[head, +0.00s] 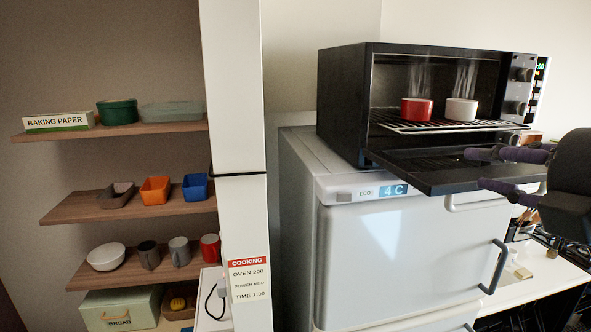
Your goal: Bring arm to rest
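My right gripper (474,169) comes in from the right edge, in front of the open oven door (430,180). Its two purple-grey fingers are spread apart with nothing between them. The black oven (343,105) stands on top of a white fridge (400,255). A red ramekin (416,110) and a white ramekin (461,110) stand side by side on the oven's wire rack (430,127), with steam rising above both. The oven door is folded down and tilted. My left gripper does not show.
Wooden shelves (130,207) on the left hold dishes, mugs and a baking paper box (58,121). A white pillar (235,90) carries a cooking sign (249,280). A white counter (540,275) with small items lies at the lower right.

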